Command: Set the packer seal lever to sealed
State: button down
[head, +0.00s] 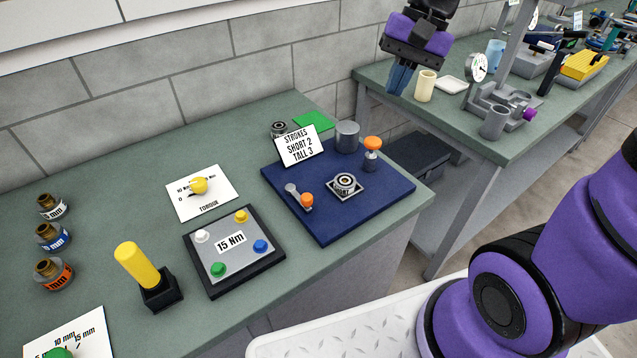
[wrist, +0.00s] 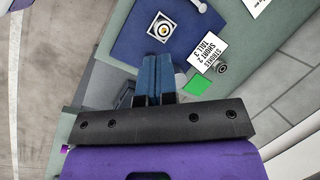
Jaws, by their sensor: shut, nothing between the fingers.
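The packer seal lever (head: 299,196) is a short grey arm with an orange knob at its near right end, lying on the blue packer board (head: 327,224). No sealed marking is readable beside it. In the wrist view a grey piece (wrist: 199,4) at the top edge looks like part of this lever; its knob is out of frame. My gripper (head: 392,92) is shut and empty, with blue fingers pointing down. It is high up, beyond the board's right side and well away from the lever. The wrist view shows the closed fingers (wrist: 154,58) below the bearing in the picture.
A second bench (head: 520,137) is behind right.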

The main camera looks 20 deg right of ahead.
jog(key=w+f+m+g+y, duration=0.2)
jog(key=w+f, duration=0.3)
jog(key=f, duration=0.4)
jog(key=w+a+f+m+g+y, duration=0.1)
jog(key=w+f+m, duration=0.4)
jog(key=f, duration=0.5)
jog(key=shift+w+a+f+g+y, duration=0.15)
jog(key=shift+w+a+g+y, duration=0.15)
jog(key=shift+w+g+y, duration=0.3)
jog(key=shift+w, duration=0.1)
jog(key=x, duration=1)
jog(key=shift+a, duration=0.2)
jog(key=shift+s+a, duration=0.3)
jog(key=shift+a, duration=0.2)
jog(key=shift+s+a, duration=0.3)
jog(key=shift+a, duration=0.25)
jog(key=shift+s+a, duration=0.3)
jog(key=shift+a, duration=0.3)
